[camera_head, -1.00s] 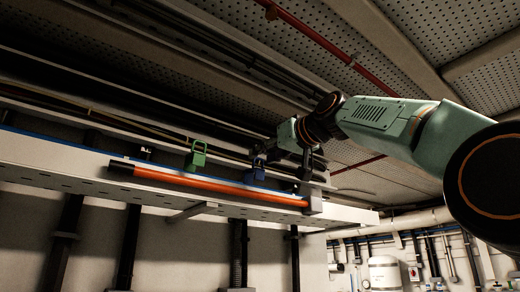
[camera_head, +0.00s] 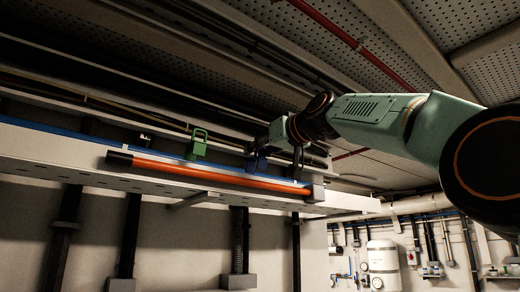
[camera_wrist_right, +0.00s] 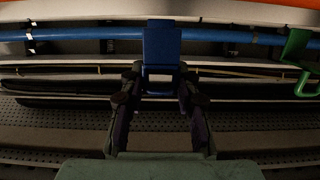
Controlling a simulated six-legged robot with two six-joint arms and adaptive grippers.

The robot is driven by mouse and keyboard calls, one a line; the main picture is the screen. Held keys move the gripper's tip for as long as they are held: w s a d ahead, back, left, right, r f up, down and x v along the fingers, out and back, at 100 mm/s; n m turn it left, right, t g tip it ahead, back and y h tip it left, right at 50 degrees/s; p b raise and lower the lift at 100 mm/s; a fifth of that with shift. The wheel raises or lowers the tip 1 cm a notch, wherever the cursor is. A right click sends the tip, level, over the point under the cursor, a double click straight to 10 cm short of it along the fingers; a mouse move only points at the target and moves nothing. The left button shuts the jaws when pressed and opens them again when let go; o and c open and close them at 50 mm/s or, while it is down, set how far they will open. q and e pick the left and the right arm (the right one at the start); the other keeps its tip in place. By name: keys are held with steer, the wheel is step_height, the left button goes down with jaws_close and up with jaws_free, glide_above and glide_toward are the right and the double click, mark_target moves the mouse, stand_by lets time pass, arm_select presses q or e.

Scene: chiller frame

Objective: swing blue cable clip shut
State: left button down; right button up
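The blue cable clip (camera_head: 262,163) sits on the pale overhead tray, right of the green clip. In the right wrist view the blue clip (camera_wrist_right: 161,45) is a flat plate with a loop at its lower end, in front of the blue cable (camera_wrist_right: 90,34). My right gripper (camera_head: 277,160) is at the clip in the head view. In the wrist view its fingers (camera_wrist_right: 160,88) are spread, one on each side of the clip's loop. I cannot tell whether they touch it. The gripper partly hides the clip in the head view. My left gripper is not in view.
The green clip (camera_head: 197,144) stands left of the blue one and shows at the right of the wrist view (camera_wrist_right: 298,50). An orange bar (camera_head: 215,175) runs along the front of the tray (camera_head: 60,150). Dark pipes run behind, below the perforated ceiling.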

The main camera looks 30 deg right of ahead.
steer(key=shift+s+d+r, duration=0.1)
steer(key=shift+s+r, duration=0.15)
jaws_close()
steer(key=shift+r, duration=0.2)
